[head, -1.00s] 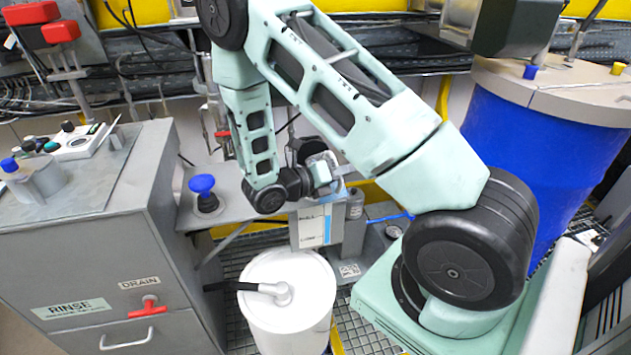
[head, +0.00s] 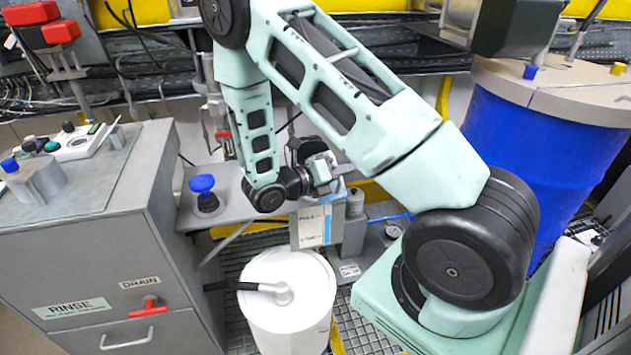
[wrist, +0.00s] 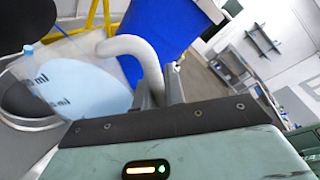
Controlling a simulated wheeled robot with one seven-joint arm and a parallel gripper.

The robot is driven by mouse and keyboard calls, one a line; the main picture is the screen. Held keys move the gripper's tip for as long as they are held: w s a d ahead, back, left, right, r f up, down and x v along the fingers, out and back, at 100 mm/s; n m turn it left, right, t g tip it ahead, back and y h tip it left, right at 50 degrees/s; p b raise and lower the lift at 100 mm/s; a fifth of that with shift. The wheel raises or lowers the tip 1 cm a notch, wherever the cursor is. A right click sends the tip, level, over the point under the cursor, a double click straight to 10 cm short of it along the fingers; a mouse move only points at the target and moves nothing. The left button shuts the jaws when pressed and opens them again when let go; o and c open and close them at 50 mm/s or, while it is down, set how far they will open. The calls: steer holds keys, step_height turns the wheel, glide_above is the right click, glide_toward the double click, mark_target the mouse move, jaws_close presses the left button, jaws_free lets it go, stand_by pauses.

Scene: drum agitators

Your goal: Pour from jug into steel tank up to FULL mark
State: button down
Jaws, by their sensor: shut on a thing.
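In the head view the steel tank (head: 307,228) stands behind the white bucket. Its front has a pale gauge panel with a FULL mark, a lower mark and a blue strip (head: 327,226). The exact level is too small to tell. My gripper (head: 334,177) is just above the tank. In the wrist view my gripper (wrist: 161,92) is shut on the white curved handle (wrist: 140,48) of the jug. The clear jug (wrist: 112,72) is tilted, has ml marks and holds pale blue liquid (wrist: 85,82). Its spout and any stream are not clearly visible.
A grey RINSE cabinet (head: 100,250) is at left, beside a blue knob (head: 202,184). A blue drum (head: 530,150) stands at right. Pipes and cables run behind.

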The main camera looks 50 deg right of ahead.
steer(key=shift+w+d+r+n+p, duration=0.2)
steer(key=shift+w+n+p, duration=0.15)
steer(key=shift+n+p, duration=0.4)
stand_by(4.4)
steer(key=shift+f, duration=0.1)
